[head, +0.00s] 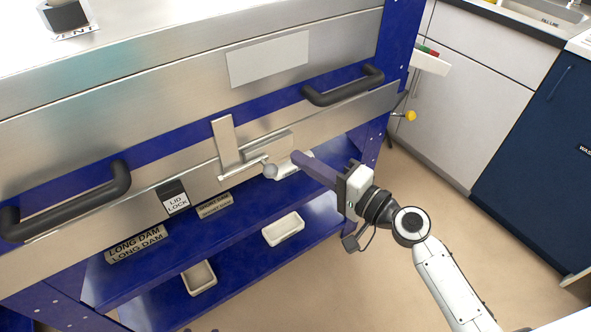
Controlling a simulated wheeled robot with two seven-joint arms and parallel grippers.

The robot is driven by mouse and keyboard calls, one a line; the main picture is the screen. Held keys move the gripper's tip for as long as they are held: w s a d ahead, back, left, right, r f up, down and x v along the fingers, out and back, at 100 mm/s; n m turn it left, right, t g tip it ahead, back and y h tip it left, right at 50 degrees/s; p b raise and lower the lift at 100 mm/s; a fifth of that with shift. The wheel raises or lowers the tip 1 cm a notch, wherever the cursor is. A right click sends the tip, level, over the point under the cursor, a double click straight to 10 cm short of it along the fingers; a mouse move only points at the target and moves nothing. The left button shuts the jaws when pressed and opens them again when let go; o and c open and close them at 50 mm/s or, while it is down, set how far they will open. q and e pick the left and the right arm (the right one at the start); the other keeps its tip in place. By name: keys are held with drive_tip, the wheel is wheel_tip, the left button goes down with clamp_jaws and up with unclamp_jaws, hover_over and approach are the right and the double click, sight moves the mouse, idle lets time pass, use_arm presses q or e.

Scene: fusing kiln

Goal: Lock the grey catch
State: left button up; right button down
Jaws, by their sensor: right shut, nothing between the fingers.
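The grey catch (228,147) is on the front of the metal kiln, between the two black handles. It has an upright flat plate, a bar reaching right and a round grey knob (270,171) at its lower end. A "LID LOCK" label (173,197) is to its lower left. My right gripper (299,158) reaches in from the right, its fingers shut and empty. The fingertips are just right of the knob and appear apart from it; depth is hard to judge. My left gripper is out of view.
Black handles (345,87) stick out from the kiln front on both sides. A yellow knob (410,116) sits at the right. Open floor lies right of my arm.

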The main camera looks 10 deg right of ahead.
drive_tip(key=b+v, duration=0.2)
drive_tip(key=v, duration=0.8)
drive_tip(key=shift+w+d, duration=0.2)
drive_tip(key=shift+d, duration=0.25)
drive_tip(key=s+a+f+n+g+h+p, duration=0.2)
drive_tip(key=s+f+n+g+h+p, duration=0.1)
drive_tip(key=s+f+n, duration=0.2)
drive_tip(key=s+a+f+n+g+h+p, duration=0.2)
drive_tip(key=s+f+n, duration=0.4)
drive_tip(key=s+f, duration=0.4)
wheel_tip(320, 180, down, 4)
drive_tip(key=shift+s+f+n+g+h+p, duration=0.25)
drive_tip(key=shift+g+h+p, duration=0.25)
drive_tip(key=shift+h+p, duration=0.5)
